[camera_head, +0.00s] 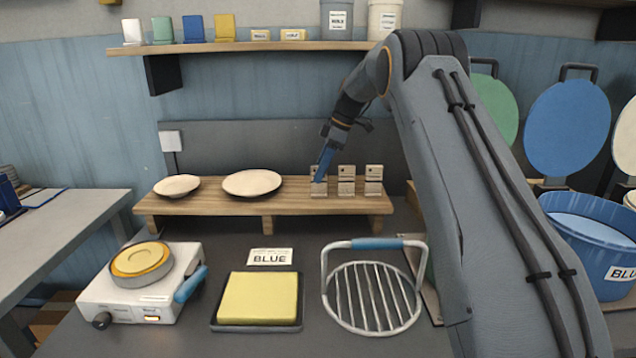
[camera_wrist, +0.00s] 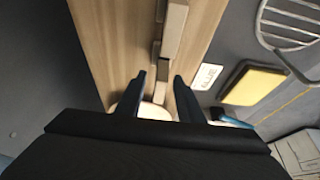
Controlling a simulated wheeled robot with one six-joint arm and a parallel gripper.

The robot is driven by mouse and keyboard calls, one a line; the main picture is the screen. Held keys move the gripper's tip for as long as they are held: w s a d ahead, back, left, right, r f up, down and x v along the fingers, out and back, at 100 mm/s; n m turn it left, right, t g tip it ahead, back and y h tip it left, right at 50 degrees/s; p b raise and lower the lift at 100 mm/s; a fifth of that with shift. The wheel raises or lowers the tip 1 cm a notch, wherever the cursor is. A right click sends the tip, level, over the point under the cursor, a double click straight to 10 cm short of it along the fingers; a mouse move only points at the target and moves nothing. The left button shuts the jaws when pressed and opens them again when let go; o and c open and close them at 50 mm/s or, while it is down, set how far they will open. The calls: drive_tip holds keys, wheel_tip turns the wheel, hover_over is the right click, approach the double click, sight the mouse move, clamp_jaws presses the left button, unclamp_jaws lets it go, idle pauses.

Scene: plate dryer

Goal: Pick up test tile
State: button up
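Several small pale wooden test tiles, each with a dark dot, stand upright in small blocks on the wooden shelf (camera_head: 290,205). The middle tile (camera_head: 346,171) and the right tile (camera_head: 374,172) show clearly. The left tile (camera_head: 315,170) is partly hidden by my gripper (camera_head: 320,177), which points down at it. In the wrist view, my gripper's two blue fingers (camera_wrist: 161,78) are apart, with a tile or its block (camera_wrist: 162,72) between or just beyond them. More blocks (camera_wrist: 174,30) line up behind. I cannot tell whether a finger touches the tile.
Two pale plates (camera_head: 252,182) (camera_head: 177,186) lie on the shelf left of my gripper. In front are a hot plate (camera_head: 140,290), a yellow sponge pad (camera_head: 258,298), a "BLUE" card (camera_head: 270,257) and a wire rack (camera_head: 372,298). A blue tub (camera_head: 590,250) stands at right.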

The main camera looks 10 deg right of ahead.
sight(314, 192)
drive_tip(key=p+x, duration=0.1)
drive_tip(key=x, duration=0.2)
drive_tip(key=shift+a+f, duration=0.15)
drive_tip(key=shift+a, duration=0.15)
drive_tip(key=shift+a+f+p, duration=0.1)
drive_tip(key=shift+f+p, duration=0.2)
drive_tip(key=shift+f, duration=0.05)
clamp_jaws()
drive_tip(key=shift+r, duration=0.1)
